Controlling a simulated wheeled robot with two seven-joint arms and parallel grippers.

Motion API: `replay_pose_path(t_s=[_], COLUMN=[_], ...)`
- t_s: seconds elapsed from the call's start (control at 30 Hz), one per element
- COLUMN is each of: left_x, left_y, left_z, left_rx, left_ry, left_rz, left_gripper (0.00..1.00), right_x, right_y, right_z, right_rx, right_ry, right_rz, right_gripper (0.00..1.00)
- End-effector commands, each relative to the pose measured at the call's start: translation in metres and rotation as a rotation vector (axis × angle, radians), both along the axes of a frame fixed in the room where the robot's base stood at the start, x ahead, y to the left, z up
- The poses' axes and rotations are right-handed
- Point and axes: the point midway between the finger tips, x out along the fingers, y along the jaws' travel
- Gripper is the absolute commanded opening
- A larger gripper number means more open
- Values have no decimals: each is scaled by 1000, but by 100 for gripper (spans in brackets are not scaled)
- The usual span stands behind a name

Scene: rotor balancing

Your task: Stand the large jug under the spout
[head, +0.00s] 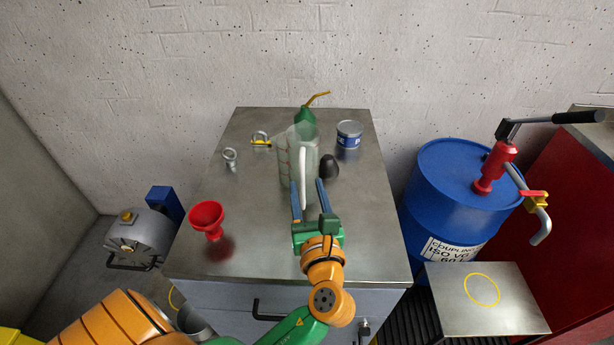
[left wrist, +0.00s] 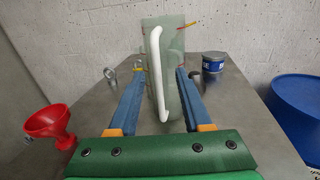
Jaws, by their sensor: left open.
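The large jug (head: 281,165) is a clear, pale greenish vessel with a white handle, standing upright on the metal cabinet top. In the left wrist view the jug (left wrist: 175,50) is straight ahead with its handle facing me. My left gripper (head: 307,184) is open, its blue fingers on either side of the handle; I cannot tell if they touch the jug. The spout (head: 541,226) belongs to the red hand pump (head: 494,166) on the blue drum (head: 447,205). Below it is a metal stand (head: 510,316) with a yellow ring (head: 482,290), empty. My right gripper is not in view.
A red funnel (head: 207,216) stands at the cabinet's left front. A green oil can (head: 305,114), a blue tin (head: 349,134), a dark egg-shaped object (head: 329,167) and metal eye fittings (head: 230,157) are near the jug. The cabinet's right front is clear.

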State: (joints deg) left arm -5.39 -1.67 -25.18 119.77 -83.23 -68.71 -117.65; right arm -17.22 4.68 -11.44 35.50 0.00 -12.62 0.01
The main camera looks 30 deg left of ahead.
Motion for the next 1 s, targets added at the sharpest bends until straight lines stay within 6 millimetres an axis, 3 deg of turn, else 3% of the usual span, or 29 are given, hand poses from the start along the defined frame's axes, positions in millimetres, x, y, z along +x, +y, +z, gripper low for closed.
replay_pose_path(t_s=[0.2,0.43,0.63,1.0], left_x=[25,28,28,28], left_y=[28,31,30,30], left_z=[4,2,2,2], left_rx=[4,2,2,2], left_ry=[-2,-1,-1,-1], left_rz=[-4,-5,-6,-6], left_gripper=[49,49,0,0], right_x=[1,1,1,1], right_y=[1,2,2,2], right_z=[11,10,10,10], right_rx=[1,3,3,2], right_ry=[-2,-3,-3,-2], right_rz=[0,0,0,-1], right_gripper=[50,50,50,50])
